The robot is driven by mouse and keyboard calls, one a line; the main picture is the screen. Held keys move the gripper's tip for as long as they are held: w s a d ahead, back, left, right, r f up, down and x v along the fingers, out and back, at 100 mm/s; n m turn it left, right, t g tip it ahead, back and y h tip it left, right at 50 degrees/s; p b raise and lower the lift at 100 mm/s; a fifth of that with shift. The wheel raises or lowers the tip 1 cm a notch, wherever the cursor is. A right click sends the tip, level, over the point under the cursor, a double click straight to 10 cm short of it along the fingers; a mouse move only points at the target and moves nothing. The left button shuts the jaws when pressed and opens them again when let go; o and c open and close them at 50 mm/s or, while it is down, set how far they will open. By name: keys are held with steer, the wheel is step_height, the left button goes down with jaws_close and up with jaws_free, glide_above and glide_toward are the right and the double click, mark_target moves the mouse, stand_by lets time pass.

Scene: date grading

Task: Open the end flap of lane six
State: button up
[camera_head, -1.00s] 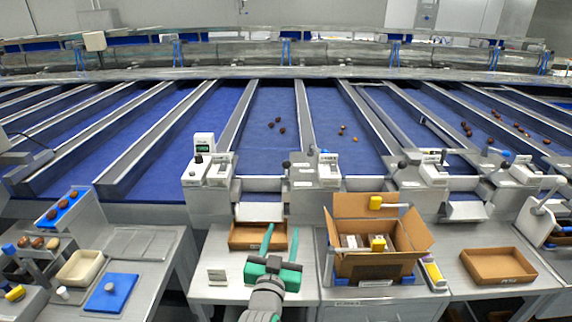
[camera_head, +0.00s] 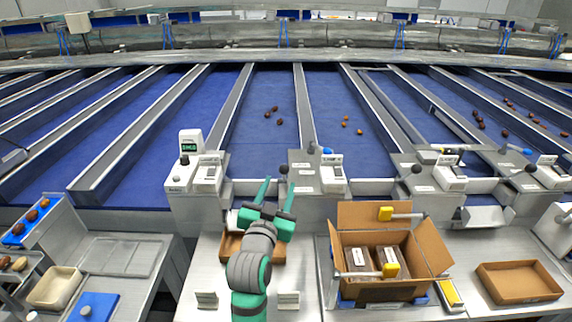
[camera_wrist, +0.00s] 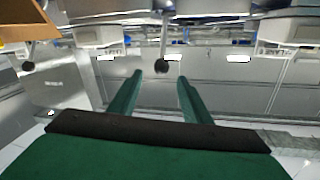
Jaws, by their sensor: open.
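My gripper (camera_head: 278,184) is open and empty, its two green fingers pointing at the lane ends. A black ball knob (camera_head: 283,169) stands just beyond the fingertips. In the wrist view the knob (camera_wrist: 162,66) is on a thin rod, between and slightly beyond the open fingers (camera_wrist: 160,86), with no visible contact. Lane numbers are too small to read, so I cannot tell which lane is six.
Control boxes stand on both sides, with a green display (camera_head: 190,146) at left. A cardboard tray (camera_head: 272,252) lies partly under my arm. An open carton (camera_head: 375,290) holding packs stands at right, near an empty tray (camera_head: 518,282). Orange dates (camera_head: 346,123) lie in the lane to the right.

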mark_target(282, 172)
steer(key=w, duration=0.3)
steer(key=w+d, duration=0.1)
steer(key=w, duration=0.5)
steer(key=shift+w+d, duration=0.1)
steer(key=shift+d, duration=0.2)
jaws_close()
steer(key=shift+a, duration=0.1)
